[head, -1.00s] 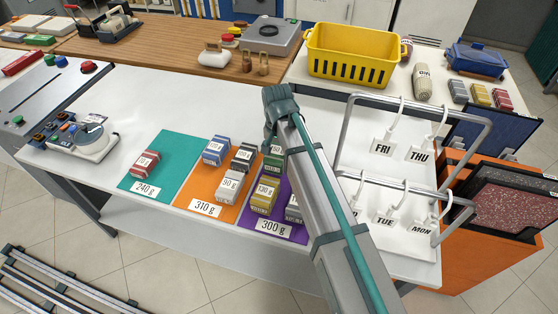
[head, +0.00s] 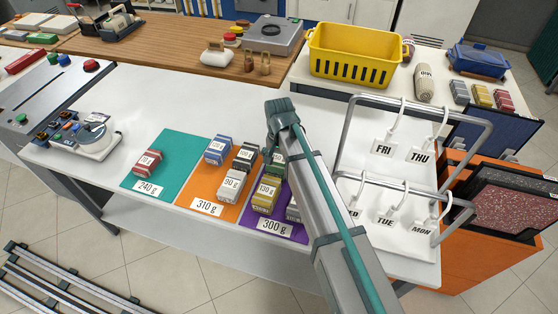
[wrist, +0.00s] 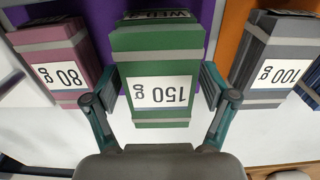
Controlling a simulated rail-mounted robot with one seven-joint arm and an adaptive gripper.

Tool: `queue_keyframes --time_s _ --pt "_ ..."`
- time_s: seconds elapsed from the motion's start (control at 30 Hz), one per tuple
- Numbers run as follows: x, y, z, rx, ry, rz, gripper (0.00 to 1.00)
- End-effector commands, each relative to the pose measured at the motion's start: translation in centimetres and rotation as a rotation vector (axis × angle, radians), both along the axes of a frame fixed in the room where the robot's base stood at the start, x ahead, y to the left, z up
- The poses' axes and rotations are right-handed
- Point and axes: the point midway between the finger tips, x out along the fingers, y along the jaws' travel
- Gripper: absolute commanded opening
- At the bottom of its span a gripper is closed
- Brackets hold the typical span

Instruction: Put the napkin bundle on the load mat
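Boxy banded bundles with weight labels lie on three coloured mats on the white table; I cannot tell which is the napkin bundle. My gripper (wrist: 160,85) reaches down around the green 150 g bundle (wrist: 160,50), one finger at each side. Whether the fingers press on it is unclear. In the head view my gripper (head: 275,148) largely hides this bundle at the back of the purple 300 g mat (head: 248,224). The teal 240 g mat (head: 175,150) holds a red bundle (head: 147,162). The orange 310 g mat (head: 205,183) holds blue (head: 219,148), dark grey (head: 245,156) and light grey (head: 232,182) bundles.
A yellow bundle (head: 266,192) and the mauve 80 g bundle (wrist: 55,55) stand close to the green one. A metal rack with day tags (head: 385,148) is at right. The teal mat's back is bare.

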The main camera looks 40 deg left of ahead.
Motion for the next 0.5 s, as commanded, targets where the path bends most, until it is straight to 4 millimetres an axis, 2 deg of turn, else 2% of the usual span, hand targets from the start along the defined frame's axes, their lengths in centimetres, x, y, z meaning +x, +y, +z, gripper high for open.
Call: queue_keyframes --time_s 0.3,0.5 --pt "0.0 0.0 0.1 0.000 0.000 0.000 0.89" --pt "0.0 0.0 1.0 0.000 -0.001 0.000 0.89"
